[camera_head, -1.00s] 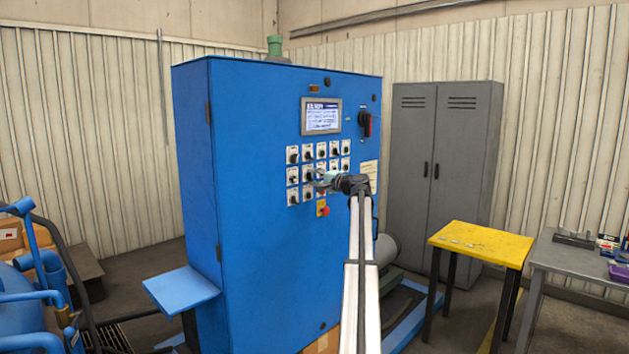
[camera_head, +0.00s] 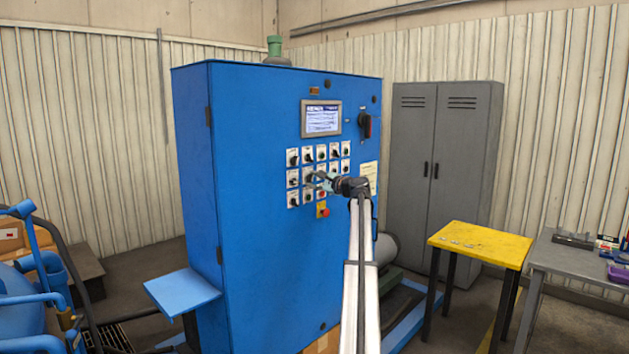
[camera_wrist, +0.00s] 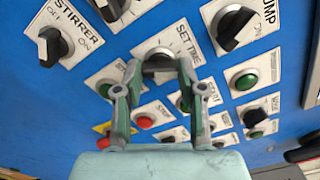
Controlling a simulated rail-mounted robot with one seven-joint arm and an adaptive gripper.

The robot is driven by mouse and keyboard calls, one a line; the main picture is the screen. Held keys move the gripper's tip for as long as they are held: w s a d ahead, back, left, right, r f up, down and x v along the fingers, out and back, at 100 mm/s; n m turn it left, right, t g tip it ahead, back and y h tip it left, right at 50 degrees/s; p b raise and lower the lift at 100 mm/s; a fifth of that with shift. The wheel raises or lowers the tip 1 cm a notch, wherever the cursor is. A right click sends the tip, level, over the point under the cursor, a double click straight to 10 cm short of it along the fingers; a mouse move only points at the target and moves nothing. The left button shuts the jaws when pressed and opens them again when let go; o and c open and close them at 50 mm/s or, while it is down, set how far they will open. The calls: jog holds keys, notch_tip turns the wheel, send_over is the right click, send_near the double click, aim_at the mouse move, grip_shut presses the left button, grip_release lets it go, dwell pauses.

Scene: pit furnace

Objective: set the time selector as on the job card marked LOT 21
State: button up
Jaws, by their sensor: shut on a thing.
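The SET TIME selector (camera_wrist: 160,64) is a dark knob on a white plate on the blue cabinet. In the wrist view my gripper (camera_wrist: 159,70) has one finger on each side of this knob and is shut on it. The fingers and the plate's angle hide the knob's pointer and scale. In the head view my gripper (camera_head: 318,181) is at the lower middle of the switch rows and covers some switches.
The STIRRER switch (camera_wrist: 50,44) and PUMP switch (camera_wrist: 234,28) flank the knob closely. Green and red buttons (camera_wrist: 144,122) sit below.

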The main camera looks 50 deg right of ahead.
jog(key=shift+r, duration=0.1)
dwell(0.3)
jog(key=o, duration=1.1)
jog(key=shift+w, duration=0.1)
jog(key=shift+o, duration=0.2)
jog(key=s, duration=1.2)
jog(key=shift+a, duration=0.45)
